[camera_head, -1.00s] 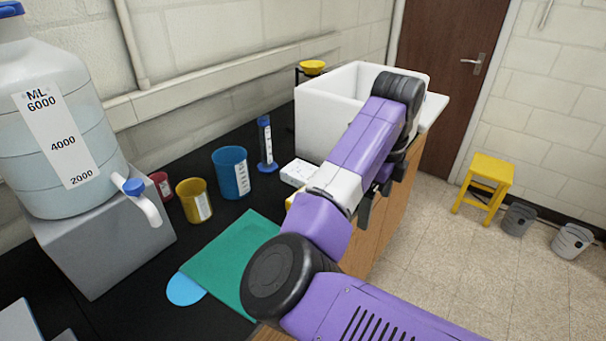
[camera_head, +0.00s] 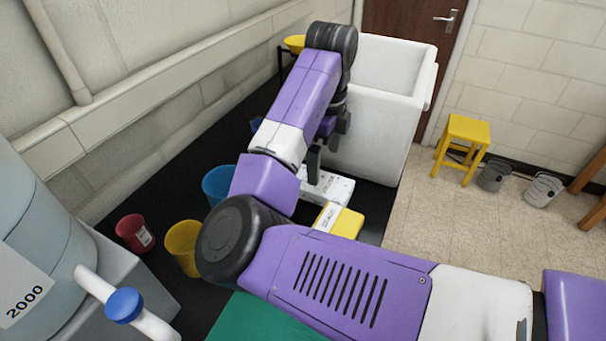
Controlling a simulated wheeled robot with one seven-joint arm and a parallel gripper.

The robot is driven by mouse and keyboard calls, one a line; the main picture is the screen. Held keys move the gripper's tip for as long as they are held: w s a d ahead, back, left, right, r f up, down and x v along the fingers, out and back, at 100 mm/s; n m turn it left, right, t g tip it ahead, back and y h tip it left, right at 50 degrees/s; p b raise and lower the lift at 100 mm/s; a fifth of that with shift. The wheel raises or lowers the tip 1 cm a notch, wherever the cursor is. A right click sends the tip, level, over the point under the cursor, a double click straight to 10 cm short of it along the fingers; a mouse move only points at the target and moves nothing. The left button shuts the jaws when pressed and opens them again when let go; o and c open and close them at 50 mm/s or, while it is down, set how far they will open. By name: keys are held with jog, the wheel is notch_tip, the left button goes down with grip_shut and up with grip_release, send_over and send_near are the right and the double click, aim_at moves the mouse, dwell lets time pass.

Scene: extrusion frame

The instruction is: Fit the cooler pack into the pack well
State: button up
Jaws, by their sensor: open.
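A flat white block with dark markings (camera_head: 327,187) lies on the black counter below my gripper. A yellow block with a white label (camera_head: 345,222) lies just in front of it. I cannot tell for sure which of the two is the cooler pack. A large open white box (camera_head: 372,135) stands behind them, and its inside shows only in part. I cannot make out the pack well. My gripper (camera_head: 325,148) is open, with its dark fingers above the white block and in front of the box. No held object shows between the fingers.
Blue (camera_head: 217,185), yellow (camera_head: 184,246) and red (camera_head: 134,232) cups stand left of my arm. A big jug with a spigot (camera_head: 123,306) is at near left. A green sheet (camera_head: 262,322) lies in front. A yellow stool (camera_head: 462,147) stands on open floor at right.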

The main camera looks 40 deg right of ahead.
aim_at(321, 182)
jog(key=shift+w+f, duration=0.2)
jog(key=shift+w, duration=0.05)
jog(key=shift+f, duration=0.35)
jog(key=shift+d+f+p, duration=0.1)
jog(key=shift+f+p, duration=0.7)
jog(key=shift+f, duration=2.55)
jog(key=c, duration=1.8)
jog(key=shift+c, duration=1.1)
jog(key=shift+w+r, duration=0.1)
jog(key=shift+r, duration=0.1)
